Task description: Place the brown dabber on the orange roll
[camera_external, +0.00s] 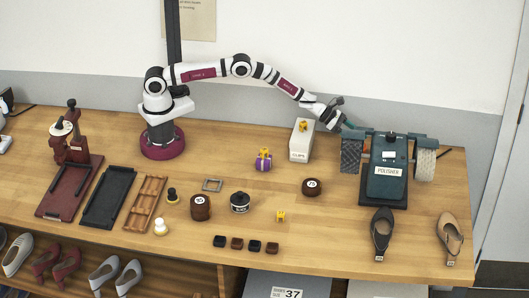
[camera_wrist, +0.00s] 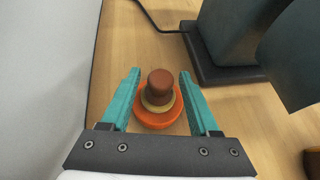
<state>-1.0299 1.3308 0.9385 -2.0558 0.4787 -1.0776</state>
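The brown dabber (camera_wrist: 160,82) stands upright in the wrist view, its pale lower part resting on the orange roll (camera_wrist: 158,118). The orange roll lies flat on the wooden table. My gripper (camera_wrist: 160,72) is open, with one teal finger on each side of the dabber and a visible gap to each. In the external view my gripper (camera_external: 346,123) is at the back of the table, just left of the polisher; the dabber and orange roll cannot be made out there.
The teal polisher (camera_external: 385,184) stands close on the right, its dark base (camera_wrist: 225,70) near my right finger. A grey wall (camera_wrist: 45,70) is close on the left in the wrist view. A white box (camera_external: 301,145) and a brown roll (camera_external: 311,188) stand further left in the external view.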

